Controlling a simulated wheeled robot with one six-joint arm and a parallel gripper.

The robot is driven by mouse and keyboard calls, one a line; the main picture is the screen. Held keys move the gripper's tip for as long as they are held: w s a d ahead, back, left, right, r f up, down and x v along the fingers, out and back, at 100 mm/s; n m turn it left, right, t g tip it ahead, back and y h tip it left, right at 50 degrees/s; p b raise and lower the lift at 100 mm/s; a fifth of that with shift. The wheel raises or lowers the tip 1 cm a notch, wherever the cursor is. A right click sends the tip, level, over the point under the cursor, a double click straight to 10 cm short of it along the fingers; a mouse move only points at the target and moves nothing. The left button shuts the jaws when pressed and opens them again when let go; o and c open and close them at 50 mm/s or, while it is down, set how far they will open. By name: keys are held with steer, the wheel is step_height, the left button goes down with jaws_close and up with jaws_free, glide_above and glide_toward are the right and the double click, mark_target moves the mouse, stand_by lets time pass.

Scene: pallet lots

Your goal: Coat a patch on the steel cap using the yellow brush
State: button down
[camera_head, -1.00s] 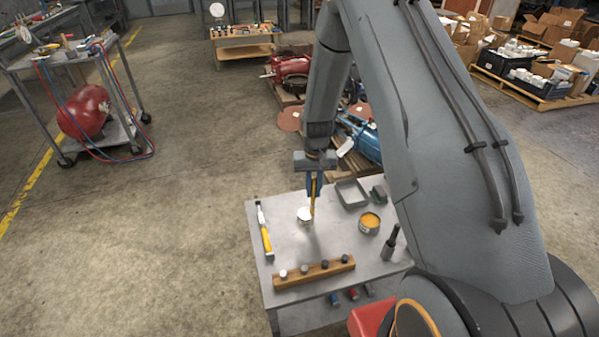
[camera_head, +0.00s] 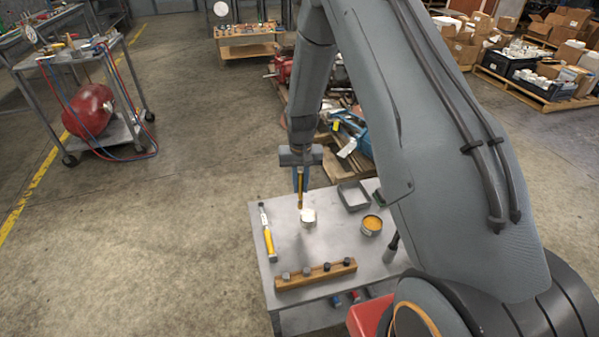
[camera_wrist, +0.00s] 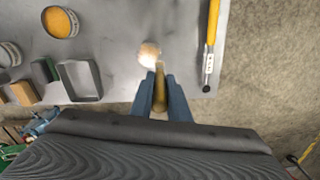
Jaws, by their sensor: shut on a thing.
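The steel cap (camera_head: 308,218) stands on the grey metal table (camera_head: 285,238), a small round pale piece. In the wrist view its top (camera_wrist: 149,50) looks tan and whitish; I cannot tell if this is coating or glare. My gripper (camera_head: 300,182) is shut on the yellow brush (camera_head: 299,195), which points down just above the left edge of the cap. Whether the bristles touch the cap I cannot tell. In the wrist view, my gripper (camera_wrist: 161,95) holds the brush (camera_wrist: 160,91) just beside the cap. An open tin of orange-yellow coating (camera_head: 371,224) stands right of the cap.
A yellow-handled tool (camera_head: 267,238) lies at the table's left. A wooden block with several dark pegs (camera_head: 315,275) lies in front. A grey square tray (camera_head: 353,195) and a green block (camera_wrist: 44,70) are at the back right. Bare tabletop lies around the cap.

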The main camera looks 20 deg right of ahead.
mark_target(301, 174)
steer(key=shift+r+p, duration=1.4)
steer(key=shift+r, duration=1.3)
steer(key=shift+s+r+p, duration=0.15)
steer(key=shift+s+p, duration=0.1)
steer(key=shift+p, duration=0.9)
